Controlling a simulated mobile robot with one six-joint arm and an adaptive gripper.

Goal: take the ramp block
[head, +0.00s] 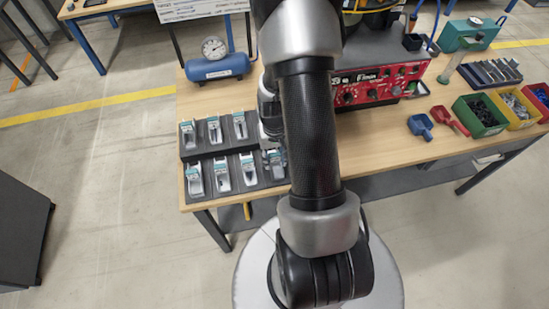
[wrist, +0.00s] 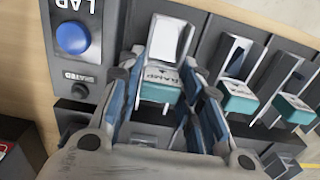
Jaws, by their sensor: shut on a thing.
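The ramp block (wrist: 160,76), white above with a teal front and a printed label, stands in a slot of the dark rack in the wrist view. My gripper (wrist: 165,92) has its blue-padded fingers on either side of the block and is shut on it. The block appears to be still in its slot. In the head view, my gripper (head: 272,150) is at the right end of the rack's rows, largely hidden behind my arm.
More teal-and-white blocks stand close by on the right in the wrist view (wrist: 240,97). A grey panel with a blue button (wrist: 72,38) is on the left. On the table (head: 420,115) are a blue tank with a gauge (head: 217,67), a red control unit (head: 375,85) and parts bins (head: 480,115).

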